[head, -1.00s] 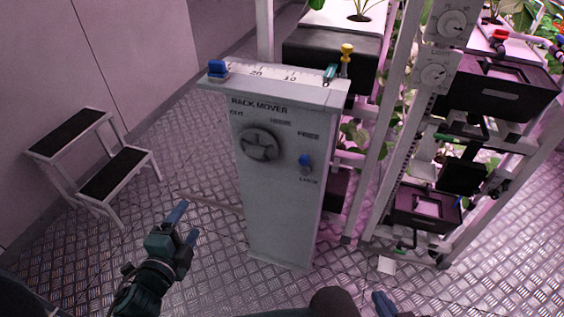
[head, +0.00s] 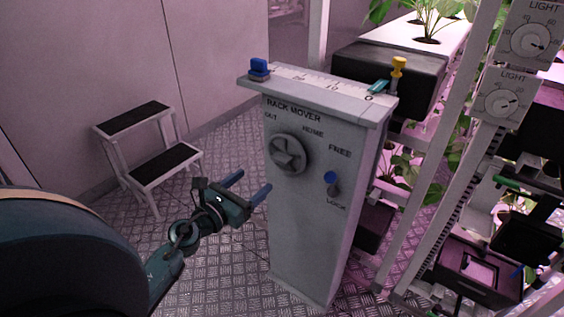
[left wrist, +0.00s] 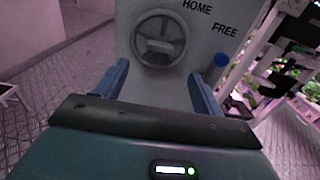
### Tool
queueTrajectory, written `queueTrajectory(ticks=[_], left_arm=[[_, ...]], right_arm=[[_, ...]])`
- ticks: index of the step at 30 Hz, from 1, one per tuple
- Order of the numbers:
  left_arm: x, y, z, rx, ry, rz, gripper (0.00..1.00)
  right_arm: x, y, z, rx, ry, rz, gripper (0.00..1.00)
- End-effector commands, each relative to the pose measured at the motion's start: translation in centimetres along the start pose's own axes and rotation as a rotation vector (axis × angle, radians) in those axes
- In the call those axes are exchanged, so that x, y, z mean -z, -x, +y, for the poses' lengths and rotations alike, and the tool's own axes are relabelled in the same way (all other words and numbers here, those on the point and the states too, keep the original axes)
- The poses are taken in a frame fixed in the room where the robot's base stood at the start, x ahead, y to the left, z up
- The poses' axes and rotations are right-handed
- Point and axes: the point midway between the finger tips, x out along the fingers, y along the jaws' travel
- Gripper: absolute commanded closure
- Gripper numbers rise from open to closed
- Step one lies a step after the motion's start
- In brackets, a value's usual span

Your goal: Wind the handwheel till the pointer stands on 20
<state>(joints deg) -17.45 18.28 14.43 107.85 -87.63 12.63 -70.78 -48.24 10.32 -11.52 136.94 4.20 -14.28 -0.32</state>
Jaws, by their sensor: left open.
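The grey handwheel (head: 288,153) sits on the front of the rack mover cabinet (head: 305,225), between the OUT and HOME labels. It also shows ahead in the left wrist view (left wrist: 160,40). The white scale (head: 310,80) runs along the cabinet top. A teal pointer (head: 378,87) stands at its right end, by the 0. My left gripper (head: 249,186) is open and empty, left of the cabinet and below the handwheel, apart from it. In the left wrist view its blue fingers (left wrist: 160,80) are spread below the wheel. My right gripper is out of view.
A blue-knobbed lever (head: 331,180) sits between FREE and LOCK, right of the wheel. A blue block (head: 259,68) is at the scale's left end. A yellow-topped post (head: 398,68) stands beside the pointer. A step stool (head: 150,150) stands left; plant racks (head: 400,230) stand right.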

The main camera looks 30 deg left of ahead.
Motion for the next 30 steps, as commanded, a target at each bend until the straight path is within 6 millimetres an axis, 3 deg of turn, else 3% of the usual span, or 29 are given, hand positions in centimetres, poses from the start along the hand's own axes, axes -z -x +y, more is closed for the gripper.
queueTrajectory(ticks=[9, 15, 21, 30], left_arm=[[-0.2, -6.7, 0.0, 0.000, 0.006, -0.004, 0.31], [-0.1, -9.7, 0.0, -0.001, 0.006, -0.003, 0.31], [-0.1, -11.0, 0.0, 0.000, 0.005, -0.001, 0.31], [-0.1, -11.1, -0.1, 0.000, 0.005, -0.001, 0.33]], right_arm=[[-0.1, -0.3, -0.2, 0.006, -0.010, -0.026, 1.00], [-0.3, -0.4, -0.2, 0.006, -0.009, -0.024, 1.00], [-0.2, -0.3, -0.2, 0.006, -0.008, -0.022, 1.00], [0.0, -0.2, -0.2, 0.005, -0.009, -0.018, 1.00]])
